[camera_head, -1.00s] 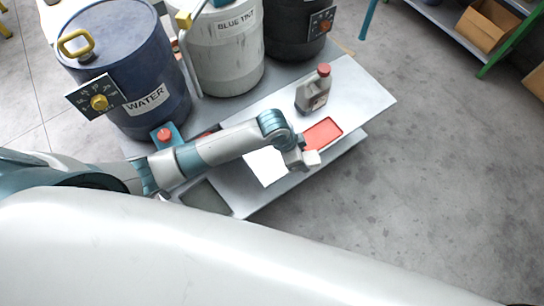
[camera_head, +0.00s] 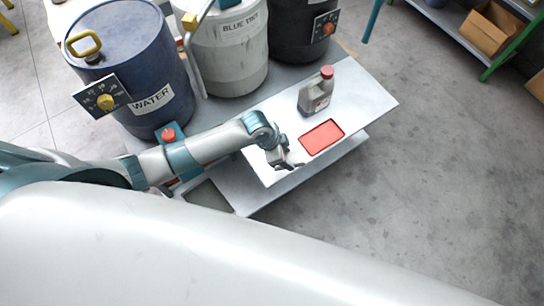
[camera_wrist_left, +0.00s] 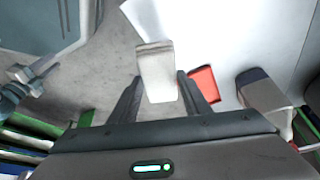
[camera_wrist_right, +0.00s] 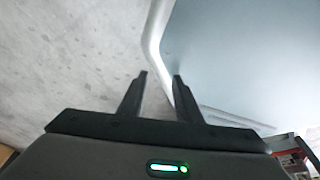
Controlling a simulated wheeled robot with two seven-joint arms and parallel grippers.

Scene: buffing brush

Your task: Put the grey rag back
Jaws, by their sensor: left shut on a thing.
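The grey rag (camera_wrist_left: 157,68) is a pale folded block between the fingers of my left gripper (camera_head: 288,162). In the left wrist view it stands upright between both fingertips, and the gripper is shut on it. In the head view the rag is too small to make out clearly. My left gripper is over the near edge of the bench, beside a shallow red tray (camera_head: 322,137), which looks empty. The tray shows partly in the left wrist view (camera_wrist_left: 205,84). My right gripper (camera_wrist_right: 160,76) has its fingers apart with nothing between them.
A grey bottle with a red cap (camera_head: 316,95) stands behind the tray on the bench (camera_head: 365,95). A blue WATER drum (camera_head: 130,70), a white BLUE TINT drum (camera_head: 228,55) and a dark drum (camera_head: 298,30) stand behind.

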